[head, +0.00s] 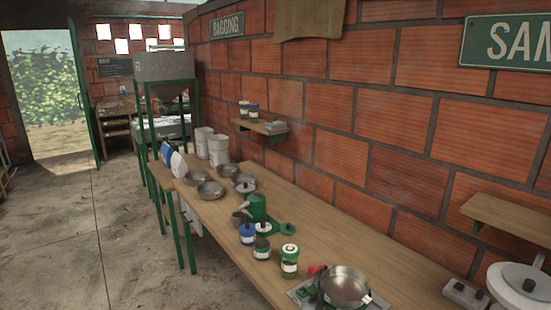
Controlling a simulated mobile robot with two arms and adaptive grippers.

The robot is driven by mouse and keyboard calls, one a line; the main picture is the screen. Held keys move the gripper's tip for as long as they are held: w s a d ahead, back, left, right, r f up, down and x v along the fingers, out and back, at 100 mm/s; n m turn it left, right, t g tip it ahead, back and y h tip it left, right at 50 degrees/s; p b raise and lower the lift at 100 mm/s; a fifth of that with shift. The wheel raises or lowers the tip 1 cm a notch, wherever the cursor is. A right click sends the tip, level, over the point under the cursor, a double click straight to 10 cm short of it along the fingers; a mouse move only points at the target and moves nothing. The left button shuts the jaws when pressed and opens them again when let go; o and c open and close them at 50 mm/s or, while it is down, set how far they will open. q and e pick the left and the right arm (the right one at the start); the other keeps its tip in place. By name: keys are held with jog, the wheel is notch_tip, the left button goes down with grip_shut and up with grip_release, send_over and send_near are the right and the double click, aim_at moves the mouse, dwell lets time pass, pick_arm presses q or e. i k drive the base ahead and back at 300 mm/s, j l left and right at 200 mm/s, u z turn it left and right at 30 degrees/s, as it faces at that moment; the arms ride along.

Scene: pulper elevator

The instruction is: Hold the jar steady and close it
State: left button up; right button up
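Several small jars stand near the front edge of the long wooden bench in the head view. One is a clear jar with a green lid or rim and a white label (289,261). A darker green jar (262,248) and a jar with a blue top (248,234) stand to its left. I cannot tell which jar is meant or whether each lid is fully on. Neither of my grippers is in view, and nothing is seen touching the jars.
A steel bowl (345,285) sits on a scale to the right, beside a small red object (316,270). A green device (257,208) stands behind the jars. Steel bowls (210,190) lie further left. The brick wall (340,130) bounds the bench; the floor (120,220) at left is clear.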

aim_at(289, 266)
jog(key=i+j+z, duration=0.1)
jog(key=j, duration=0.25)
jog(key=i+j+z, duration=0.25)
jog(key=j, duration=0.5)
jog(key=i+j+z, duration=0.15)
jog(key=j, duration=0.25)
jog(key=i+j+z, duration=0.1)
jog(key=j, duration=0.35)
jog(key=i, duration=0.1)
